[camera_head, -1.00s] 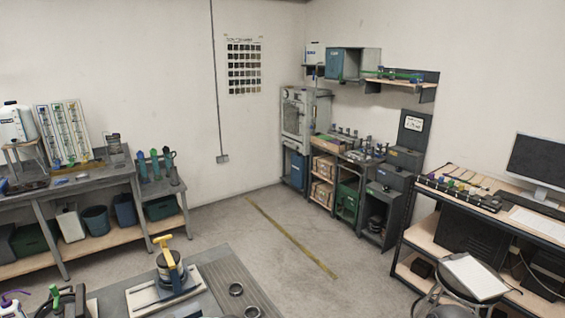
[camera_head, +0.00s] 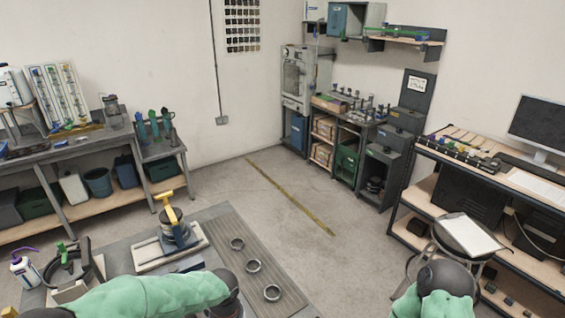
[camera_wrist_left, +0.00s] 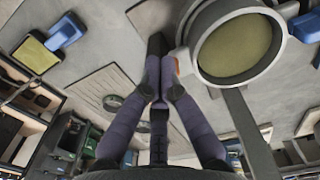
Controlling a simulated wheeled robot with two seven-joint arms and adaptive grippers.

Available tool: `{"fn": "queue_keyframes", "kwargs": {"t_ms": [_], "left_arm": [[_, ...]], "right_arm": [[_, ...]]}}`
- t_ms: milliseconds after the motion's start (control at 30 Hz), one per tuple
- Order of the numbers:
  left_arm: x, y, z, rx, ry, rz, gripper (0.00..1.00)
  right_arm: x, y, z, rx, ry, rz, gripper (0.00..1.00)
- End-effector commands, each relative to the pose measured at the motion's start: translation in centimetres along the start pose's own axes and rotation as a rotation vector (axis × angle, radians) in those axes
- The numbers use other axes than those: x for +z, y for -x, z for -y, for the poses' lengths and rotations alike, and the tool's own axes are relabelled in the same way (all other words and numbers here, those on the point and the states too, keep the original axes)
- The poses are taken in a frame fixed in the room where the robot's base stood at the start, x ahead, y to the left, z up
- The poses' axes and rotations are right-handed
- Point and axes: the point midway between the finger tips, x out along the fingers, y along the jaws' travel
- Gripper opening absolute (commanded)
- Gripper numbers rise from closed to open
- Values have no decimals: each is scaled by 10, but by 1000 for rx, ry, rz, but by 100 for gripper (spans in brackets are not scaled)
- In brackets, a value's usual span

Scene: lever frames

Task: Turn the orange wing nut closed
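A small orange part (camera_wrist_left: 177,66), possibly the wing nut, shows in the left wrist view at the left edge of a large round grey ring (camera_wrist_left: 276,22) with a yellowish inside. Most of it is hidden; I cannot make out its wings or their angle. My left gripper (camera_wrist_left: 157,48) has purple-grey fingers that converge to dark tips just left of the orange part. It looks shut with nothing visible in it; contact with the orange part cannot be told. In the head view I cannot make out the wing nut.
In the head view, a yellow-handled device (camera_head: 178,232) stands on a pale board on the near bench. Three dark rings (camera_head: 253,266) lie on a ribbed mat (camera_head: 215,226). A pan with a green handle (camera_head: 62,252) and a purple-tipped bottle (camera_head: 24,270) are left.

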Motion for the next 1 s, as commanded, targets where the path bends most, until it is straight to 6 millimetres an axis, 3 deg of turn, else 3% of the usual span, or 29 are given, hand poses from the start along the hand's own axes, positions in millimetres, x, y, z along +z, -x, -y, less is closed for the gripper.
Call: {"fn": "queue_keyframes", "kwargs": {"t_ms": [733, 1000], "left_arm": [[7, 1, 3, 0, 0, -1, 0], [7, 22, 3, 0, 0, -1, 0]], "right_arm": [[0, -2, 0, 0, 0, 0, 40], [0, 12, 4, 0, 0, 0, 40]]}}
